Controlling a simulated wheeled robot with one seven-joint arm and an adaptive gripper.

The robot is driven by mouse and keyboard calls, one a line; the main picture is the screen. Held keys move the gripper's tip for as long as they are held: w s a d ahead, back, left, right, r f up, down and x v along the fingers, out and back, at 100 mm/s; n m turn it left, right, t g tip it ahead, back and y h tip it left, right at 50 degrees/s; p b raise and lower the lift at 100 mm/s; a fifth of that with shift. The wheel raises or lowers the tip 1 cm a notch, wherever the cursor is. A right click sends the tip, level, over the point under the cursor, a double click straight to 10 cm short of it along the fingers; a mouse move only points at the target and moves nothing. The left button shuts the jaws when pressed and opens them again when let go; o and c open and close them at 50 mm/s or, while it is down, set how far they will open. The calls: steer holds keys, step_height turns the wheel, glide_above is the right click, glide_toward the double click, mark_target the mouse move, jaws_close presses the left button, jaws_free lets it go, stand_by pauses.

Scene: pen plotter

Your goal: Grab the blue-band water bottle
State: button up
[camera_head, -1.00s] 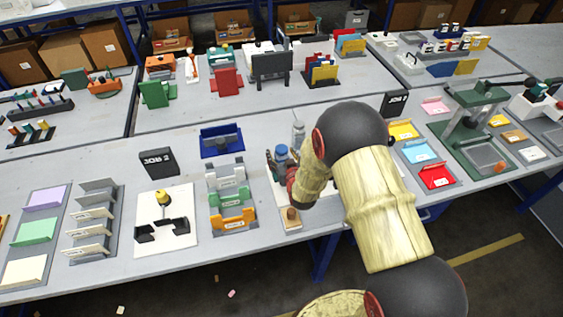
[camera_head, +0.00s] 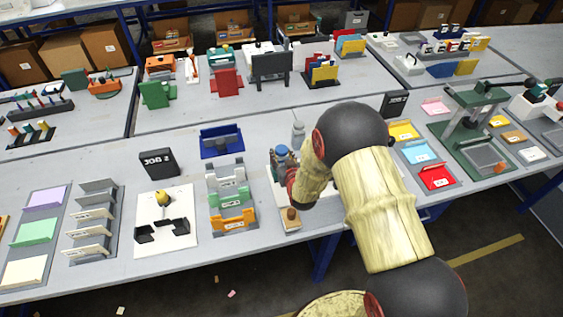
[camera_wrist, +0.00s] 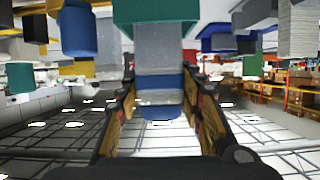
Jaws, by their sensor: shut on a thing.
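The water bottle shows in the wrist view as a clear grey body with a blue part (camera_wrist: 163,111) at its lower end in the picture. My gripper (camera_wrist: 163,98) has a finger on each side of it and is shut on it. In the head view the bottle's blue top (camera_head: 281,151) shows just left of my wrist. There my own arm hides most of the gripper and the bottle's lower part. I cannot tell whether the bottle is off its base.
A grey bottle (camera_head: 298,133) stands close behind the held one. A red card tray (camera_head: 437,177) lies to the right.

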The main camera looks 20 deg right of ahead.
jaws_close()
steer(key=shift+r, duration=0.1)
